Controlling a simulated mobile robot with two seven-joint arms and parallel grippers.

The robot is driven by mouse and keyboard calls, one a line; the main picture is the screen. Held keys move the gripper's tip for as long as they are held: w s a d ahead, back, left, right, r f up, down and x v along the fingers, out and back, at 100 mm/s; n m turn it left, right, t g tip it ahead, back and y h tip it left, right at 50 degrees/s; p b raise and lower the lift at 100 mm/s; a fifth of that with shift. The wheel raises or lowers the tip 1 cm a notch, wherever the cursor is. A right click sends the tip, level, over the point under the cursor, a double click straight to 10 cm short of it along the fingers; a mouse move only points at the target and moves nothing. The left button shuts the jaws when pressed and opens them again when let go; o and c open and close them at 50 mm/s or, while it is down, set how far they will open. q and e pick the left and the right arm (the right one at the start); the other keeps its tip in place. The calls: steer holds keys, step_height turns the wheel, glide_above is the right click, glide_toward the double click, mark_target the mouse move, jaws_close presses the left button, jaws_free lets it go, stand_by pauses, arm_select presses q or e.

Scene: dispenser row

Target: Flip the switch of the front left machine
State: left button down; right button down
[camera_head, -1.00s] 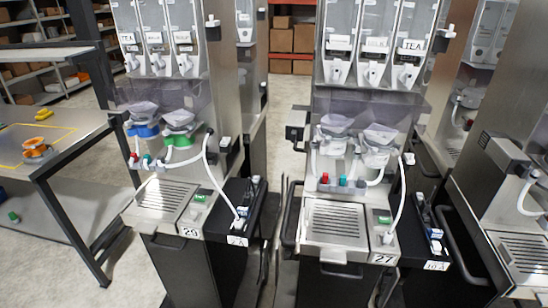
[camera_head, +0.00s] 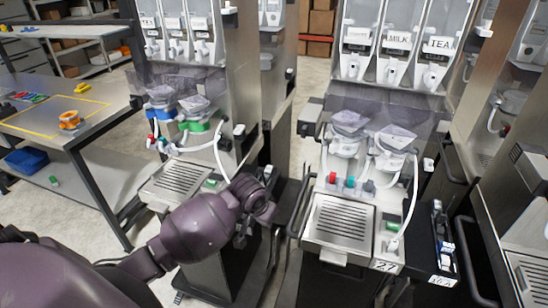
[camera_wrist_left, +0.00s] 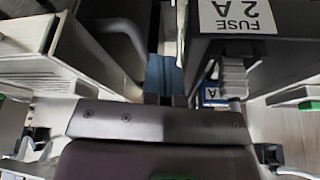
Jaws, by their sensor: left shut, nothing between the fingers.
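The front left machine (camera_head: 185,110) stands left of centre in the head view, with a slotted drip tray (camera_head: 178,180) and a small green part (camera_head: 211,182) beside it. My left arm reaches in front of its lower right side and hides its number label. My left gripper (camera_head: 240,232) points down there, mostly hidden behind the wrist. In the left wrist view its fingertips (camera_wrist_left: 165,99) are together and empty, over the gap beside a dark box with an upside-down "FUSE 2 A" label (camera_wrist_left: 240,17). A grey plug-like part (camera_wrist_left: 233,76) is on that box. I cannot clearly make out the switch.
A second machine (camera_head: 365,120), labelled 27, stands to the right with a narrow gap between. Another machine (camera_head: 510,180) is at the right edge. A workbench (camera_head: 80,125) with an orange tape roll (camera_head: 69,120) stands at the left. Shelves and boxes (camera_head: 318,22) are behind.

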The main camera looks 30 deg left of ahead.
arm_select(q)
steer(key=w+a+r+n, duration=0.1)
steer(key=w+a+r, duration=0.4)
steer(key=w+r, duration=0.3)
steer(key=w+a+r+n, duration=0.2)
steer(key=w+a+r, duration=0.3)
steer(key=w+r, duration=0.3)
steer(key=shift+a+r+y, duration=0.15)
steer(key=shift+a+y, duration=0.05)
steer(key=shift+y, duration=0.2)
arm_select(e)
steer(key=shift+r, duration=0.25)
arm_select(q)
steer(key=shift+s, duration=0.1)
arm_select(e)
steer(key=shift+w+d, duration=0.1)
